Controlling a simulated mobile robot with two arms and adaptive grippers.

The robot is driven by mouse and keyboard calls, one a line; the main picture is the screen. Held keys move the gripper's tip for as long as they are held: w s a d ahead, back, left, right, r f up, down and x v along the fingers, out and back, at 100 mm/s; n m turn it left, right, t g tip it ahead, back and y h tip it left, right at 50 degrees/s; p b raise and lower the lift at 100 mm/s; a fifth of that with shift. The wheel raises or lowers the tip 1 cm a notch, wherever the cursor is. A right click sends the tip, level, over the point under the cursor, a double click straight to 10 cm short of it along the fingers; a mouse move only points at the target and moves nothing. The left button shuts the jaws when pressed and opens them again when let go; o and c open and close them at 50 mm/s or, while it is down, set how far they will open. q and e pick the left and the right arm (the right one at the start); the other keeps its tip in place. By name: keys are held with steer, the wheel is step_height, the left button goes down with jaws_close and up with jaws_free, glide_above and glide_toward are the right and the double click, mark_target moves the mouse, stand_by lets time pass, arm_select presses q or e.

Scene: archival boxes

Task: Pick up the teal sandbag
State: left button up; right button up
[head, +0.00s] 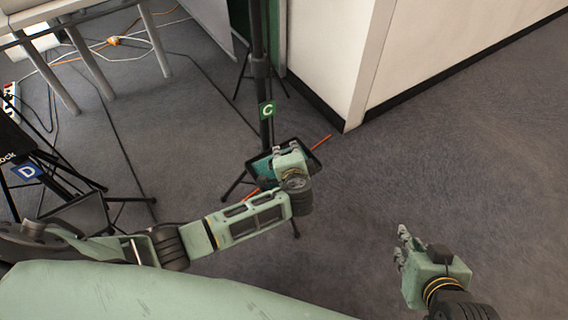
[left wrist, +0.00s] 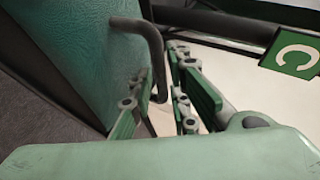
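The teal sandbag (left wrist: 70,50) fills the left of the left wrist view, with a dark curved handle (left wrist: 150,38) on its side. In the head view a teal patch of it (head: 261,166) shows in the dark tray, partly hidden by my left gripper (head: 292,148). The left gripper is open over the tray; in its wrist view the fingers (left wrist: 158,100) stand apart, and the handle's lower end shows between them. I cannot tell whether they touch it. My right gripper (head: 400,244) is empty over bare floor, its fingers apart.
A black stand with a green C sign (head: 267,110) rises behind the tray; the sign also shows in the wrist view (left wrist: 293,52). A white wall corner (head: 345,60) is behind. A stand with a blue D sign (head: 27,171), cables and table legs are left. Floor at right is clear.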

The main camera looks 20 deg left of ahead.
arm_select(q)
jaws_close()
steer(key=shift+s+f, duration=0.1)
stand_by(0.4)
